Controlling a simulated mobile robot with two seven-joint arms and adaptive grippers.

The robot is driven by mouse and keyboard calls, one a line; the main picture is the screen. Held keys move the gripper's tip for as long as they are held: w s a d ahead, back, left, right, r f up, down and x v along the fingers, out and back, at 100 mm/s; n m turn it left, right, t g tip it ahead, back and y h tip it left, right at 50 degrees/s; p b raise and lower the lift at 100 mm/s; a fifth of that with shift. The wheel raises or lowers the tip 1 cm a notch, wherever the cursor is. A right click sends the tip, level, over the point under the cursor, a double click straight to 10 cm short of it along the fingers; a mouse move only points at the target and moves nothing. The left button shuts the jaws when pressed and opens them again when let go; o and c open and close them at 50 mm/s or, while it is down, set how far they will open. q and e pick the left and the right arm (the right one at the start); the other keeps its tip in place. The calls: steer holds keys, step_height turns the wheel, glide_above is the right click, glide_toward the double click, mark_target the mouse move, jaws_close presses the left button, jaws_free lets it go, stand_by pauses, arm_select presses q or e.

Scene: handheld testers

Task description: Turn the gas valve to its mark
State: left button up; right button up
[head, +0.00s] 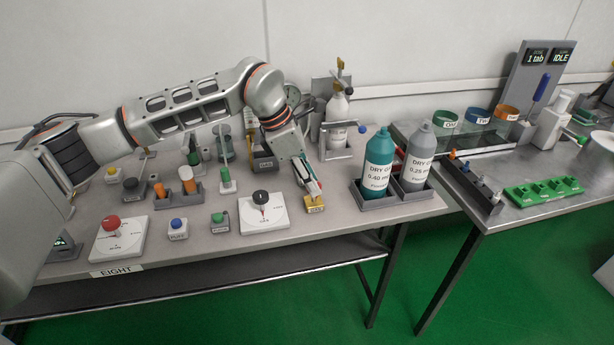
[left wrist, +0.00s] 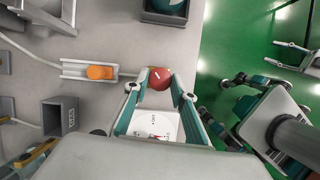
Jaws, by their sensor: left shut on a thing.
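In the left wrist view this gripper (left wrist: 160,84) is shut on a round red knob (left wrist: 160,77) with a short white line on top, held between the fingertips. The fingers hide most of the knob in the head view, and I cannot make out the mark. My right gripper (left wrist: 218,100) shows only in the left wrist view, open and empty beyond the bench edge.
The white dial plate (head: 276,221) with a black knob (head: 260,197) lies just left. A teal bottle (head: 378,162) and a grey bottle (head: 418,155) stand close right. A grey box (left wrist: 60,118) and an orange part (left wrist: 100,72) lie behind. Green floor (left wrist: 225,35) borders the bench.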

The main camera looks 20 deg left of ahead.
arm_select(q)
steer(key=n+p, duration=0.1)
steer(key=r+n+t+p, duration=0.1)
steer(key=p, duration=0.1)
steer(key=shift+s+n+y+p, duration=0.2)
steer(key=shift+n+y+p, duration=0.1)
steer(key=shift+n, duration=0.1)
steer(key=shift+d+f+n+y+p, duration=0.15)
steer(key=shift+n+y+p, duration=0.15)
steer(key=shift+n+p, duration=0.7)
steer(key=shift+n+t+p, duration=0.3)
steer(key=shift+p, duration=0.3)
steer(key=n+p, duration=0.1)
steer(key=n+y+p, duration=0.1)
steer(key=n, duration=0.1)
steer(key=shift+s+d+f+p, duration=0.1)
steer(key=shift+f+p, duration=0.2)
steer(key=shift+f+n+t+y+p, duration=0.15)
steer(key=shift+n+t+y+p, duration=0.15)
steer(key=shift+n+y+p, duration=0.35)
arm_select(e)
step_height(320, 180, up, 6)
steer(key=s, duration=0.1)
steer(key=shift+a+m, duration=0.35)
steer(key=shift+m, duration=0.05)
arm_select(q)
steer(key=shift+f+n, duration=0.1)
steer(key=shift+n, duration=0.15)
arm_select(e)
steer(key=shift+r, duration=0.1)
